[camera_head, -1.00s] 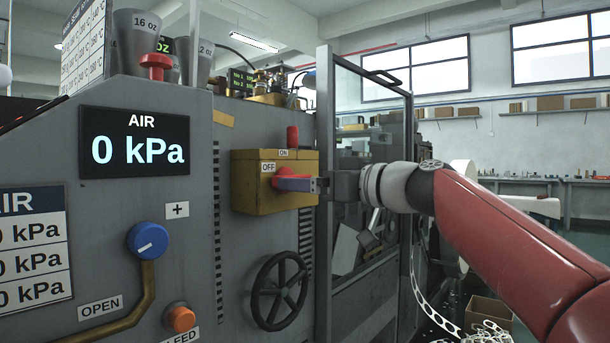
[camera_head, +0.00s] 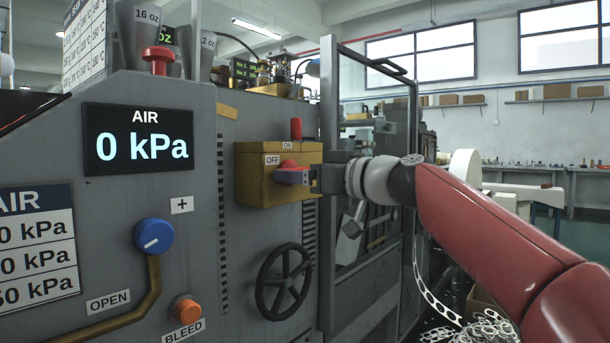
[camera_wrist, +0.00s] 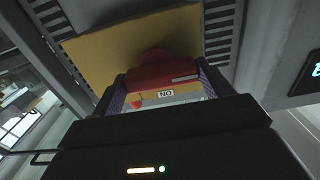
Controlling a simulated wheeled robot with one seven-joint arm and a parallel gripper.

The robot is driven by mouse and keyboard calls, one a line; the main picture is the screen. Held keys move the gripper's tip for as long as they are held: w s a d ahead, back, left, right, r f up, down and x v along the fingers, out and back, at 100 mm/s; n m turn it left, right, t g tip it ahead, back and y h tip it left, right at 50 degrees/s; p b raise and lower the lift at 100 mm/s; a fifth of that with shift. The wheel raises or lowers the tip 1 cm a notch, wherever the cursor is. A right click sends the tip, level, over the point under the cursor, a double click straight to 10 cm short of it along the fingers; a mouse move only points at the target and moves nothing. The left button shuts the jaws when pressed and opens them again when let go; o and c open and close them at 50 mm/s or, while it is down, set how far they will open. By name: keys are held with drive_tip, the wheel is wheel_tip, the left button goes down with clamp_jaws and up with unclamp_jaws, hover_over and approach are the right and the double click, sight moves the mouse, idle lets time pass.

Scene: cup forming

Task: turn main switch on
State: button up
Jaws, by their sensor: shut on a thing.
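The main switch is a yellow box (camera_head: 250,190) on the grey machine panel, with an OFF label (camera_head: 272,160) on its front and an ON label (camera_head: 287,145) near the top. Its red handle (camera_head: 289,163) sits on the front face, partly hidden by my fingers. My gripper (camera_head: 293,177) is shut on the red handle, reaching in from the right. In the wrist view the red handle (camera_wrist: 160,76) lies between my two fingers, with the ON label (camera_wrist: 166,94) upside down beyond it. I cannot tell the handle's exact angle.
A black handwheel (camera_head: 283,282) is below the box. A framed machine door (camera_head: 327,200) stands close to its right, beside my wrist. A red knob (camera_head: 296,128) rises above the box. The AIR display (camera_head: 139,138) reads 0 kPa.

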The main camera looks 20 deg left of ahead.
drive_tip(key=shift+m, duration=0.4)
drive_tip(key=shift+w+r+m+p, duration=0.1)
drive_tip(key=shift+m+p, duration=0.55)
drive_tip(key=shift+m, duration=3.65)
drive_tip(key=shift+w+r+m+p, duration=0.1)
drive_tip(key=shift+m+p, duration=0.5)
drive_tip(key=shift+m, duration=3.7)
drive_tip(key=shift+f, duration=0.1)
drive_tip(key=o, duration=1)
drive_tip(key=shift+s+d, duration=0.1)
drive_tip(key=shift+d, duration=0.05)
drive_tip(key=b+v, duration=0.2)
drive_tip(key=v, duration=0.5)
drive_tip(key=shift+d, duration=0.3)
